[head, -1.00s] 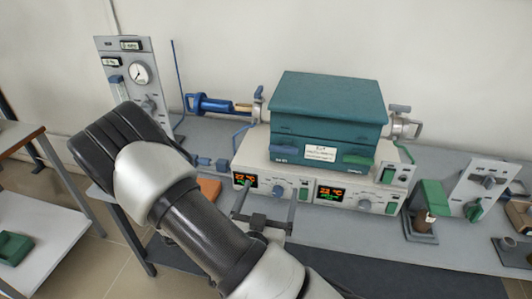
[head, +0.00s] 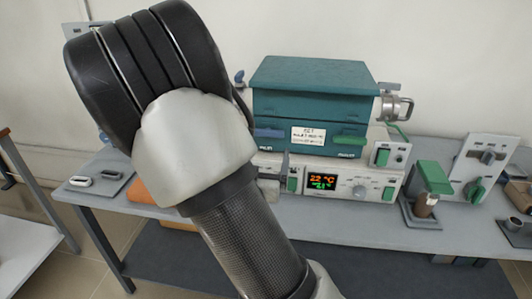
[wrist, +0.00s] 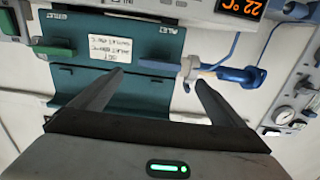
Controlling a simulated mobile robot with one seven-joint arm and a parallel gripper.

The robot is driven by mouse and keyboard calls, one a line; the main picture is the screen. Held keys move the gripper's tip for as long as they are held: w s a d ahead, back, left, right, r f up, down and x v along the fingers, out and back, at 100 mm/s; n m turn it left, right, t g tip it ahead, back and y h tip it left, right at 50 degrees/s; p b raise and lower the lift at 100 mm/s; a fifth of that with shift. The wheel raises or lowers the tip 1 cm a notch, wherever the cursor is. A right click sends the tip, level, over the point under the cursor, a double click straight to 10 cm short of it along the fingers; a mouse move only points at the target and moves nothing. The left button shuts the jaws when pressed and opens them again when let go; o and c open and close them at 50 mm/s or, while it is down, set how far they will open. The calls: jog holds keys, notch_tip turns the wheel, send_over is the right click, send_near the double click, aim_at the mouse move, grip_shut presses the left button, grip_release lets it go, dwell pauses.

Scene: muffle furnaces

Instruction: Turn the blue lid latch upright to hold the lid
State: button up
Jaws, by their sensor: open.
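The blue lid latch (head: 268,133) lies flat across the front left of the teal furnace box (head: 315,105). In the wrist view, which is turned upside down, the blue latch (wrist: 158,65) lies sideways near the box edge. My gripper (wrist: 160,77) is open and empty, its fingertips on either side of the latch in the picture; I cannot tell whether they touch anything. The lid (head: 315,73) is down on the box. In the head view my arm hides most of the gripper.
A green latch (head: 350,140) is on the box's front right. The controller with a lit display (head: 323,181) sits below. A metal fitting (head: 395,106) sticks out at right. In the wrist view, a blue tube fitting (wrist: 240,75) and a gauge panel (wrist: 290,110) lie beside the right finger.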

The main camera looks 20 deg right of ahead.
aim_at(267, 135)
jog(key=x, duration=0.8)
jog(key=shift+w+d, duration=0.25)
jog(key=c, duration=1)
jog(key=shift+c, duration=0.2)
